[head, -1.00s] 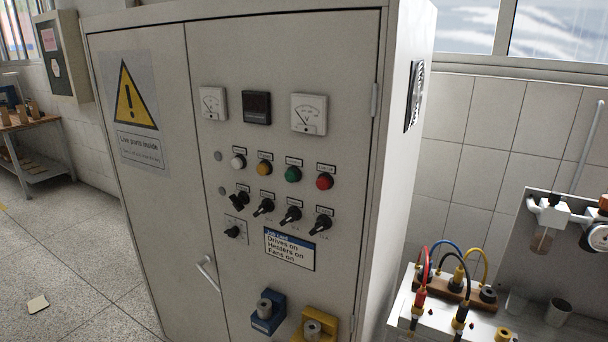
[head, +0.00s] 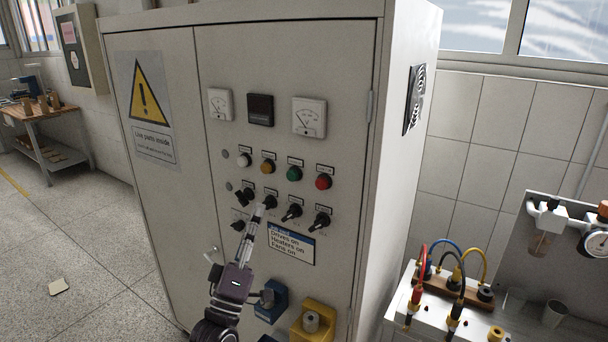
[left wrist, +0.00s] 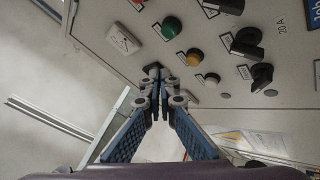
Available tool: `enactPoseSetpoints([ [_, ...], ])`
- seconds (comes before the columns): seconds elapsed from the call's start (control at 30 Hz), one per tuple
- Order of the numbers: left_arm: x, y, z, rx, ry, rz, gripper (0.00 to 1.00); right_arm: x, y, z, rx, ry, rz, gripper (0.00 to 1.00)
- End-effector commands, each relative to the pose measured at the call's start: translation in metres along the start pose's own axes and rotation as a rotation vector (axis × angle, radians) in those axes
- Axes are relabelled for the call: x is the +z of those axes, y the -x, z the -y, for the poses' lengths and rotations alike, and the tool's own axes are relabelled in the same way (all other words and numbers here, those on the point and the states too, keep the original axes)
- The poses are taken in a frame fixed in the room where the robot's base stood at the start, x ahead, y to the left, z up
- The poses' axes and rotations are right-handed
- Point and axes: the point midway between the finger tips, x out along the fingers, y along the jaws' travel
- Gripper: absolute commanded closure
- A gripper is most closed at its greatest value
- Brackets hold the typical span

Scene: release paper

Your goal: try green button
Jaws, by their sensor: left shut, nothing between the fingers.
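The green button (head: 294,173) is a round cap in the upper control row of the grey cabinet (head: 165,230), between an amber button (head: 267,167) and a red button (head: 323,182). It also shows in the left wrist view as a green dome (left wrist: 172,27), beyond the fingertips. My left gripper (head: 264,209) reaches up from below, its tip overlapping the second rotary switch, below and left of the green button. In the left wrist view the closed, empty fingertips (left wrist: 155,73) appear apart from the button. Contact with the panel cannot be told. My right gripper is out of view.
A white button (head: 243,160) and black rotary switches (head: 291,212) crowd the panel around the tip. Meters (head: 309,117) sit above; a job card (head: 290,242) sits below. Blue and yellow holders (head: 313,322) stick out lower down. A bench with cables (head: 455,290) stands at right.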

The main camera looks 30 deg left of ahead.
Motion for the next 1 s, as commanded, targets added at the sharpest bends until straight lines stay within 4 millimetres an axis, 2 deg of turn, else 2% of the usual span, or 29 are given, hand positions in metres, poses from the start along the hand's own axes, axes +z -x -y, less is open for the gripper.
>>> enactPoseSetpoints([
  [0.1,-0.015,-0.010,-0.021,0.046,0.031,-0.032,1.00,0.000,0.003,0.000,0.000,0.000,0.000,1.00],
  [0.3,-0.023,-0.014,-0.032,0.070,0.051,-0.050,1.00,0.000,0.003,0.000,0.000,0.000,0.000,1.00],
  [0.7,-0.020,-0.017,-0.029,0.069,0.050,-0.049,1.00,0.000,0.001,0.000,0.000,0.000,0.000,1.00],
  [1.0,-0.001,-0.044,-0.012,0.071,0.051,-0.050,1.00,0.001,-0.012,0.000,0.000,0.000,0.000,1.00],
])
